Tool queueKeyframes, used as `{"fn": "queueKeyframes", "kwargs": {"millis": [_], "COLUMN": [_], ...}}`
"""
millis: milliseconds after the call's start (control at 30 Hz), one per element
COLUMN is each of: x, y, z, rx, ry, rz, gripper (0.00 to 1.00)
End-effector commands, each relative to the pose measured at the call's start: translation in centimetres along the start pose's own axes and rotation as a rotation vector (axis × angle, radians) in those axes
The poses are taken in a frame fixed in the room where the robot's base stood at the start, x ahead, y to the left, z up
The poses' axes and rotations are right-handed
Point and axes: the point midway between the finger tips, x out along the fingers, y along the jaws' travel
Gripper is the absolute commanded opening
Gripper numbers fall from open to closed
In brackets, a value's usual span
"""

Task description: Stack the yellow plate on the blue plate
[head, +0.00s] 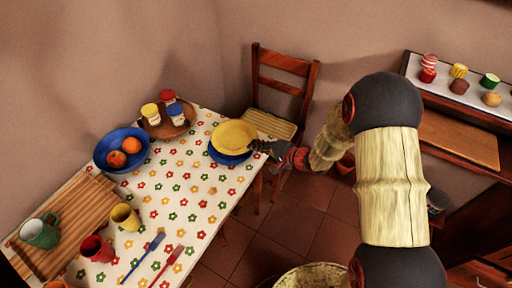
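The yellow plate (235,134) is over the blue plate (229,157) at the right end of the table, set a little toward the upper right of it. The blue plate shows as a rim along the lower and left side. I cannot tell whether the two plates touch or whether the yellow one is held just above. My gripper (256,145) reaches in from the right, at the right rim of the yellow plate. Its fingertips are small and dark here, and I cannot tell whether they are shut on the rim.
The flowered table (180,190) holds a blue bowl (104,151) of fruit, a wooden tray (164,131) with jars, a cutting board (73,215), a green mug (40,232), yellow and red cups, and a fork and other cutlery. A wooden chair (284,66) stands behind the plates.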

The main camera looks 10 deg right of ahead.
Motion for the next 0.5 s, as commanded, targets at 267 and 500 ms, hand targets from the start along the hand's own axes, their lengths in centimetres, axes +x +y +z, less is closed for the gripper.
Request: {"fn": "queueKeyframes", "kwargs": {"millis": [267,500], "x": [0.22,0.26], "y": [0.49,0.61], "z": [0.02,0.03], "rx": [0.0,0.0], "ry": [0.0,0.0], "rz": [0.0,0.001], "gripper": [0.0,0.08]}}
